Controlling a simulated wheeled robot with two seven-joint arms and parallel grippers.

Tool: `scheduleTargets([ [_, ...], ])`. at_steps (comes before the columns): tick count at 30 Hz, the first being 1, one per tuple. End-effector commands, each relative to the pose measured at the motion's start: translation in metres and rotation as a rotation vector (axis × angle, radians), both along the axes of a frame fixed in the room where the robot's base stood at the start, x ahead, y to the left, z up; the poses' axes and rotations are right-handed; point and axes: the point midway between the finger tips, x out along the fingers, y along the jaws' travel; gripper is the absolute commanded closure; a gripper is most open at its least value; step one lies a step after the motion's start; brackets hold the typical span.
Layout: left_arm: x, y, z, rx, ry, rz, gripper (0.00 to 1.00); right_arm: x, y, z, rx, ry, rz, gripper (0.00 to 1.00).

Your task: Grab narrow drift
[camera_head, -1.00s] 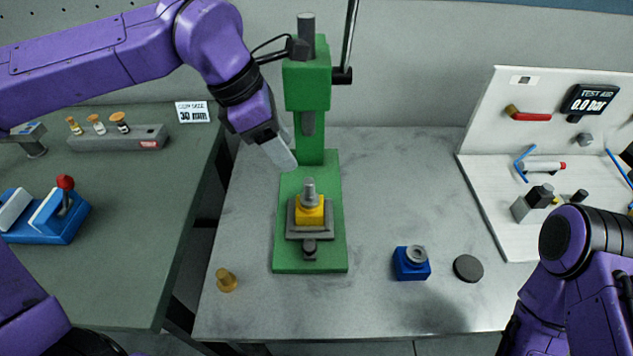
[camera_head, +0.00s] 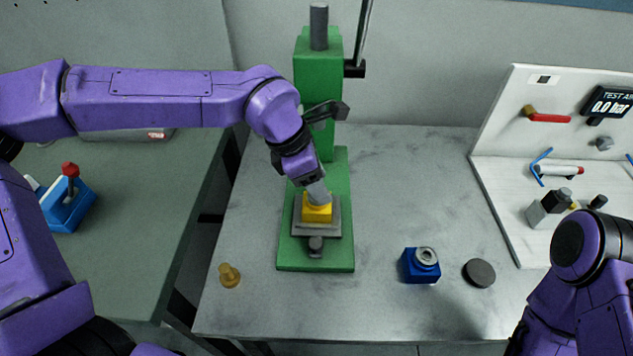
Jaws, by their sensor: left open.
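My left gripper (camera_head: 318,195) reaches down in front of the green press (camera_head: 318,80), over a yellow block (camera_head: 317,214). The block sits on a grey plate (camera_head: 330,230) on the press base. The grey stepped pin that stood on this block a second ago is now hidden by the gripper. My left jaws are open at the pin's place; whether they touch it I cannot tell. A small brass stepped piece (camera_head: 229,275) stands at the table's front left. Which piece is the narrow drift the picture does not label. My right gripper is out of view.
A blue block with a grey ring (camera_head: 420,264) and a dark disc (camera_head: 479,273) lie on the grey table (camera_head: 400,180) right of the press. A white test stand (camera_head: 500,190) is at right. A blue fixture with a red knob (camera_head: 69,205) stands on the left bench.

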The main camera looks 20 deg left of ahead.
Motion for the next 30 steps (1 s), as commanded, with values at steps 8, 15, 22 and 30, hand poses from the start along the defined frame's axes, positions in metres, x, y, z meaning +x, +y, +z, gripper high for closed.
scheduleTargets([
  [8,0.000,0.000,0.001,0.000,0.000,0.000,0.93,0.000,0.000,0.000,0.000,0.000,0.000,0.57],
  [15,0.000,0.000,0.001,0.000,0.000,0.000,1.00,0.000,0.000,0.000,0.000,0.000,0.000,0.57],
  [22,0.000,0.000,0.012,0.000,-0.002,0.001,1.00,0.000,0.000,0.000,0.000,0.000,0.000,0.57],
  [30,-0.029,0.012,0.070,-0.006,-0.009,0.001,1.00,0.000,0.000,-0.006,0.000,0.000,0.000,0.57],
])
